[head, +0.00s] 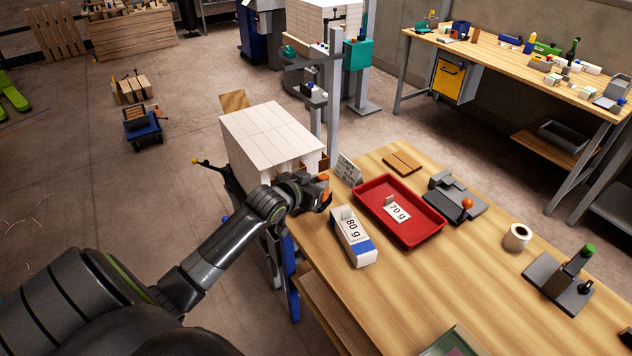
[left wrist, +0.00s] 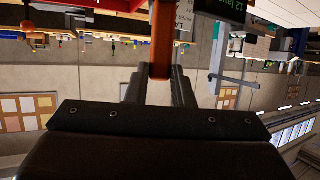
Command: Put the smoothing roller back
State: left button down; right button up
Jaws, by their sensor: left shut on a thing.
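My left gripper (head: 318,189) is at the near right corner of the white ream stack (head: 270,132), beside the table's left end. It is shut on the smoothing roller, of which orange parts (head: 323,177) show at the fingertips. In the left wrist view the roller shows as an orange-brown bar (left wrist: 161,45) between the fingers of the gripper (left wrist: 160,75). The rest of the roller is hidden by the gripper or out of frame. I cannot tell whether it touches anything. My right gripper is not in view.
The wooden table (head: 440,290) holds a red tray (head: 432,222) with a "70 g" card, an "80 g" box (head: 353,238), a grey card (head: 348,170), a dark device with an orange knob (head: 455,200) and a tape roll (head: 517,237).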

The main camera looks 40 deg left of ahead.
pick_arm(q)
jog(key=shift+f, duration=0.3)
jog(key=c, duration=1.3)
grip_release()
jog(key=shift+o, duration=0.2)
jog(key=shift+r, duration=0.1)
jog(key=shift+s+r, duration=0.1)
jog(key=shift+r, duration=0.5)
jog(key=v, duration=1.1)
jog(key=shift+s+b, duration=0.4)
jog(key=shift+r, duration=0.1)
